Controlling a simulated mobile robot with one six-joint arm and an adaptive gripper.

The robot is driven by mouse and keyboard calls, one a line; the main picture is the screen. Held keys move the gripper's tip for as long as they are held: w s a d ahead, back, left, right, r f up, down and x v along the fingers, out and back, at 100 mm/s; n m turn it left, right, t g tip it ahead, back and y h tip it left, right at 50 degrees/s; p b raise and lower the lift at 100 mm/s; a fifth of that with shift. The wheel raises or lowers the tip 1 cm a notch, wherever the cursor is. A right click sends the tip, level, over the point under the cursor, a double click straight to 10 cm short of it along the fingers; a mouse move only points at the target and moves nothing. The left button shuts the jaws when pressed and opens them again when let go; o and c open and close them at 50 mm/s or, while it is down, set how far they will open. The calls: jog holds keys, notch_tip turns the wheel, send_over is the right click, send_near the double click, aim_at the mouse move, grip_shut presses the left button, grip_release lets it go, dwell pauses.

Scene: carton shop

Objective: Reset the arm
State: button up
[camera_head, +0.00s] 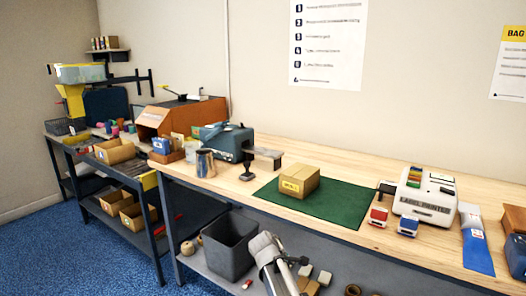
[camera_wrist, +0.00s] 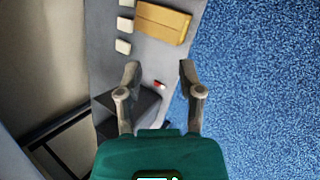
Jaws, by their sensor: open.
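My gripper (camera_wrist: 160,72) shows in the wrist view with its two fingers spread apart and nothing between them. It points down over the edge of a grey lower shelf (camera_wrist: 112,62) and the blue carpet (camera_wrist: 255,80). In the head view part of my arm (camera_head: 268,256) shows at the bottom, in front of the workbench and beside the dark bin; the fingers are not clearly seen there.
A dark bin (camera_head: 229,247) stands on the lower shelf. A cardboard carton (camera_head: 299,180) sits on a green mat (camera_head: 345,203) on the wooden bench (camera_head: 300,150), with a label printer (camera_head: 425,200) to its right. The blue floor (camera_head: 60,255) at left is clear.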

jog(key=s+d+r+m+g+y+p, duration=0.2)
jog(key=s+d+r+m+p, duration=0.2)
jog(key=s+r+m+p, duration=0.3)
jog(key=s+d+r+m+g+y+p, duration=0.2)
jog(key=s+d+r+m+y+p, duration=0.1)
jog(key=s+r+m+p, duration=0.4)
jog(key=s+d+r+p, duration=0.1)
jog(key=s+r+p, duration=0.2)
jog(key=r+p, duration=0.4)
jog(key=shift+s+d+y+p, duration=0.15)
jog(key=shift+y+p, duration=0.15)
jog(key=shift+p, duration=0.65)
dwell(1.0)
jog(key=shift+s, duration=0.1)
